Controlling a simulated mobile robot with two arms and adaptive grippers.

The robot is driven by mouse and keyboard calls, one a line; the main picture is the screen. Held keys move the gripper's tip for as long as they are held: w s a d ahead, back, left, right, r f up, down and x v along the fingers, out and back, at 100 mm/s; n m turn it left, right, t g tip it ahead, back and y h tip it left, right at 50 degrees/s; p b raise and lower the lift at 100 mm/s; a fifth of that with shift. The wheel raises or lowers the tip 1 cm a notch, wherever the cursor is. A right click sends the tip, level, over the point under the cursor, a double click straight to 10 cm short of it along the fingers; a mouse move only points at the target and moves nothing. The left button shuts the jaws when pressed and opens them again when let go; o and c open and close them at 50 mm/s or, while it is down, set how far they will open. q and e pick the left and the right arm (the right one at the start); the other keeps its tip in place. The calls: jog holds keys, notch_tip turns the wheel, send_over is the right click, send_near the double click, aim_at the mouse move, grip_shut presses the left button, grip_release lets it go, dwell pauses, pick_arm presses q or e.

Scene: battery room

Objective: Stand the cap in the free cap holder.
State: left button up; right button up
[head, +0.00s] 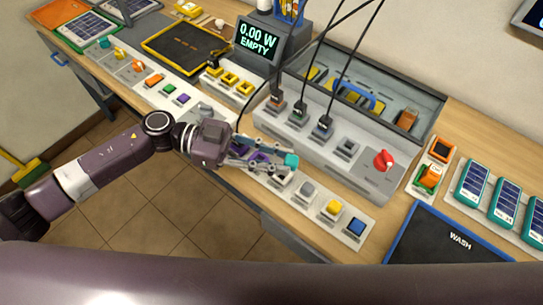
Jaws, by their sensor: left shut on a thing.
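My left gripper (284,163) reaches in from the left over the front strip of caps. It is shut on a teal cap (292,159) at its fingertips. The cap holder strip (318,212) lies along the table's front edge, below the fingers. Purple caps (259,155) show between and beside the fingers. The gripper partly covers the strip there, so I cannot tell clearly which holder is free. My right gripper is not in view.
Behind the strip stands a grey panel (378,185) with a red knob (384,160) and plugged black cables. A display (258,40) reads "0.00 W EMPTY". A dark WASH mat (440,240) and blue-and-teal packs (473,182) lie at the right.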

aim_at(271, 176)
pick_arm(q)
jog(key=w+f+n+t, duration=0.1)
jog(key=t, duration=0.1)
jog(key=w+a+f+n+t+h, duration=0.1)
jog(key=shift+f+n+t, duration=0.4)
jog(key=shift+w+a+f+t+h, duration=0.2)
jog(key=shift+f+t+h, duration=0.1)
jog(key=shift+f+t, duration=0.15)
notch_tip(271, 176, down, 6)
jog(key=b, duration=0.6)
jog(key=shift+r+p, duration=0.1)
jog(key=shift+p, duration=0.5)
jog(key=shift+f+b, duration=0.45)
jog(key=shift+f, duration=0.2)
dwell(0.5)
jog(key=o, duration=0.6)
jog(key=shift+a, duration=0.1)
